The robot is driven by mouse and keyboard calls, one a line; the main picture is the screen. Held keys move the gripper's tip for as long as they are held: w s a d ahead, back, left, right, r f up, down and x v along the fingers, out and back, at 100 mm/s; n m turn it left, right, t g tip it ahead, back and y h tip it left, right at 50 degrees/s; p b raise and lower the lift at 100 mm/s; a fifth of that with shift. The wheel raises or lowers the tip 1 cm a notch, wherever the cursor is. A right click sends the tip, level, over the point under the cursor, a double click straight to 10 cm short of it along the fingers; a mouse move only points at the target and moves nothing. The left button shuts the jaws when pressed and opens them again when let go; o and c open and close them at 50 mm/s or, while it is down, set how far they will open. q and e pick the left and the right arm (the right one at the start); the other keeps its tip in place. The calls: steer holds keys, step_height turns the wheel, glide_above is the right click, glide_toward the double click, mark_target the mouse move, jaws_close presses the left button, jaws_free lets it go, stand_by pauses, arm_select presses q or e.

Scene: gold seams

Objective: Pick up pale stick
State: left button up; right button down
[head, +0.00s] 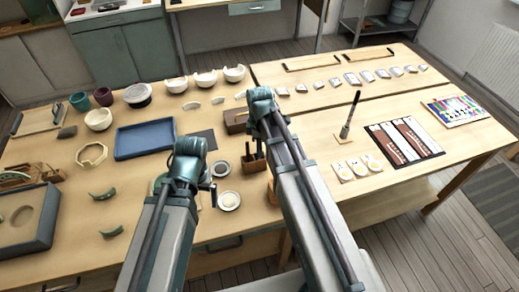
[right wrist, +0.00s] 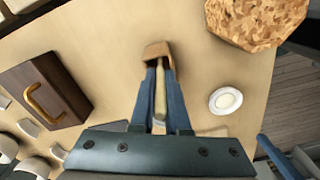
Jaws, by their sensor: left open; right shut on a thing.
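The pale stick (right wrist: 160,98) shows in the right wrist view as a thin cream rod between the two blue fingers of my right gripper (right wrist: 158,68). The gripper is shut on it. A small brown wooden block (right wrist: 157,50) is at the fingertips; I cannot tell whether the stick touches it. In the head view a wooden holder (head: 252,168) with upright pieces stands beside my right arm, which hides much of that spot. My left gripper (head: 206,188) is open and empty above the table, left of the holder and near a small white dish (head: 228,201).
A dark wooden box with a brass handle (right wrist: 45,92) stands near the right gripper. A speckled cork-like block (right wrist: 258,18) lies on the other side. A blue tray (head: 145,140), a dark mat (head: 201,141) and bowls (head: 98,119) occupy the left table.

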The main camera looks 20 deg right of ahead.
step_height(320, 180, up, 10)
steer(key=p, duration=1)
arm_select(q)
step_height(320, 180, up, 10)
steer(key=shift+f, duration=0.1)
stand_by(0.8)
